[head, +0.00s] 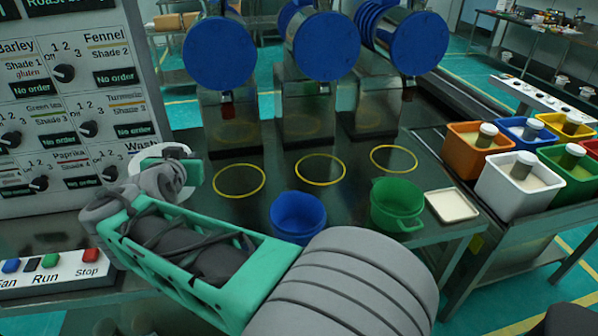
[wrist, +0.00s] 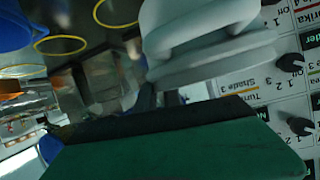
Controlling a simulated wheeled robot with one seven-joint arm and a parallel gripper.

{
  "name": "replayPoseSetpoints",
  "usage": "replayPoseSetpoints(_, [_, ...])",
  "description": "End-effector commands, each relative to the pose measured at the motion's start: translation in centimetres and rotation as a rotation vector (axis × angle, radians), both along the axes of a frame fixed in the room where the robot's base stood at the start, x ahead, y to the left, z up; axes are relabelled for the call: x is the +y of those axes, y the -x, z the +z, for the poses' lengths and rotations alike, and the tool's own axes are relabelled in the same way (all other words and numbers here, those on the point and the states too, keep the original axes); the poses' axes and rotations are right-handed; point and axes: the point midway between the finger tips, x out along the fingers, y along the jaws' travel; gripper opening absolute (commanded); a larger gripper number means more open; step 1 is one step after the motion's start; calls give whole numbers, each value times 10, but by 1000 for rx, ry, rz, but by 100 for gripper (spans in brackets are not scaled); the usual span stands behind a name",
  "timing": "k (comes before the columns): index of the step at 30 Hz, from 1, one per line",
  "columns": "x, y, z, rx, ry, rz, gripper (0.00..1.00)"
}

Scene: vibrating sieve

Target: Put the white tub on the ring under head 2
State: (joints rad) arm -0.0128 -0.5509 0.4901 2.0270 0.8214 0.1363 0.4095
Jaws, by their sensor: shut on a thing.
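The white tub (head: 178,150) shows only in part in the head view, behind my gripper (head: 163,165). In the wrist view the tub (wrist: 205,45) is large and close, and my gripper (wrist: 165,105) is shut on it. It is held left of the rings, in front of the order panel. Three yellow rings lie on the dark bench, one in front of each machine head. The middle ring (head: 320,185) is empty, and so are the left ring (head: 240,197) and right ring (head: 393,173). No head numbers are legible.
A blue tub (head: 298,218) and a green pot (head: 397,205) stand in front of the rings, beside a shallow white tray (head: 451,205). Three heads with blue discs (head: 326,46) stand behind the rings. The order panel (head: 75,100) bounds the left side. Coloured bins (head: 515,200) fill the right.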

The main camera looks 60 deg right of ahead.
Motion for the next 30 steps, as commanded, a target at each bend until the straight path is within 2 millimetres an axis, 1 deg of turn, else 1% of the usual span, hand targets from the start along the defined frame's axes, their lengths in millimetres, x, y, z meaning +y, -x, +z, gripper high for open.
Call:
replayPoseSetpoints(1, [-37, 15, -6, 1, 0, -96, 0])
replayPoseSetpoints(2, [-57, 25, -7, 1, 0, -151, 0])
replayPoseSetpoints(3, [-84, 39, -8, 1, 0, -224, 0])
replayPoseSetpoints(5, [-122, 64, -11, 0, 1, -334, 0])
replayPoseSetpoints(6, [-145, 83, -13, 0, 0, -404, 0])
replayPoseSetpoints(8, [-178, 112, -16, -1, 1, -506, 0])
replayPoseSetpoints(9, [-197, 132, -18, 0, 0, -572, 0])
replayPoseSetpoints(11, [-222, 162, -21, -1, -1, -662, 0])
replayPoseSetpoints(12, [-236, 180, -22, -2, 0, -715, 0])
replayPoseSetpoints(13, [-245, 193, -23, -2, 0, -751, 0])
replayPoseSetpoints(15, [-261, 219, -25, -3, 0, -820, 0])
replayPoseSetpoints(18, [-274, 244, -27, -4, 1, -882, 0])
replayPoseSetpoints(21, [-282, 253, -28, -3, 1, -909, 0])
replayPoseSetpoints(23, [-289, 250, -33, -1, 0, -914, 0])
replayPoseSetpoints(26, [-310, 237, -44, 0, 0, -914, 0])
replayPoseSetpoints(30, [-345, 216, -62, 0, 0, -913, 0])
